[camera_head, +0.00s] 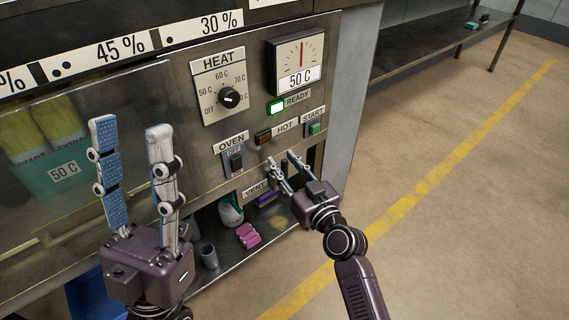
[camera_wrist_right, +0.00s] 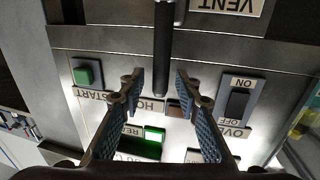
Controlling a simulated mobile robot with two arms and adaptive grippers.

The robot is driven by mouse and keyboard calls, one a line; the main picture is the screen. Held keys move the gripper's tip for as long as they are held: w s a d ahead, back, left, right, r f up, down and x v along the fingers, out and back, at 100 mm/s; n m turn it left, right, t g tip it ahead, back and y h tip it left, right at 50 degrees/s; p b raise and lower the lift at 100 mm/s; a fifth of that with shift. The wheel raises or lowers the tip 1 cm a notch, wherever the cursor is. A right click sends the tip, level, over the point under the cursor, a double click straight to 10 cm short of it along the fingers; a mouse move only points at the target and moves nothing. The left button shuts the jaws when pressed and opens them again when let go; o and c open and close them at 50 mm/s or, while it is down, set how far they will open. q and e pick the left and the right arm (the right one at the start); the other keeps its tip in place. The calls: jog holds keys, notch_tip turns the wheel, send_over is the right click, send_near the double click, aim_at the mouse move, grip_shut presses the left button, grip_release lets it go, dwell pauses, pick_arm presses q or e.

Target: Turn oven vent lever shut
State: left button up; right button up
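The oven panel carries a VENT label (camera_head: 255,189), which also shows upside down in the right wrist view (camera_wrist_right: 227,5). A dark rod-like lever (camera_wrist_right: 163,45) runs down from the top of the right wrist view, and its end lies between my right fingertips. In the head view my right gripper mostly hides the lever. My right gripper (camera_head: 281,158) is open at the panel, right of the VENT label; in the wrist view (camera_wrist_right: 158,84) gaps show on both sides of the lever. My left gripper (camera_head: 130,124) is open and empty before the oven window.
Above sit the OVEN switch (camera_head: 236,162), HOT lamp (camera_head: 263,138), green START button (camera_head: 315,128), lit READY lamp (camera_head: 276,107) and HEAT knob (camera_head: 229,97). A lower shelf holds a bottle (camera_head: 230,211), pink items (camera_head: 248,235) and a grey cup (camera_head: 208,256). Open floor lies right.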

grip_shut()
dwell(0.4)
